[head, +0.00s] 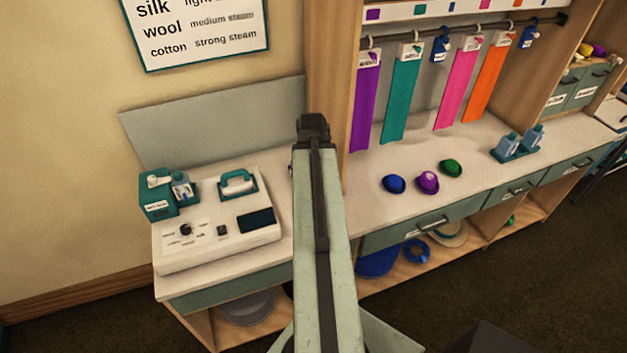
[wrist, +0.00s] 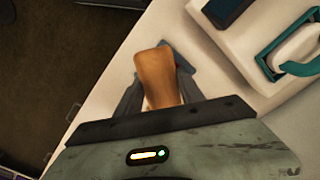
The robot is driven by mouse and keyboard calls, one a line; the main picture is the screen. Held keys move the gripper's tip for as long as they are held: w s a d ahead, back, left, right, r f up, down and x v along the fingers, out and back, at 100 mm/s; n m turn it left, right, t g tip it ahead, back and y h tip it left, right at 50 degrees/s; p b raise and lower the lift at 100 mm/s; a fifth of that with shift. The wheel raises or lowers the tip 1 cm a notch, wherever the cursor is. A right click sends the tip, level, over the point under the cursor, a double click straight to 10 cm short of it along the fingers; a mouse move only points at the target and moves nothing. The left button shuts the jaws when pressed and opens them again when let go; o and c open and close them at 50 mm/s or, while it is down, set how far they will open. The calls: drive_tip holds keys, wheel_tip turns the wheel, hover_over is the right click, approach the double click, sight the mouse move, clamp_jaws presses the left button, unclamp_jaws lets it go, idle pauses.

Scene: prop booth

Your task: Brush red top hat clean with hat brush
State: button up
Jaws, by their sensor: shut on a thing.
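My gripper (wrist: 161,84) is shut on a tan wooden piece (wrist: 157,70) in the wrist view, which looks like the hat brush's handle. Its bristles cannot be made out. The piece is over the pale counter near its front edge. In the head view my arm covers the middle of the counter, and I cannot make out the gripper or the brush there. No red top hat shows in either view.
A white steam unit (head: 172,255) stands left on the counter, with a teal-handled iron (head: 238,185). Coloured ribbons (head: 403,95) hang behind. Blue bottles (head: 509,143) stand farther right.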

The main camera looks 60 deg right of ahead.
drive_tip(key=d, duration=0.2)
drive_tip(key=shift+s+d, duration=0.1)
drive_tip(key=shift+d, duration=0.25)
drive_tip(key=shift+s+a+f, duration=0.1)
drive_tip(key=shift+a, duration=0.05)
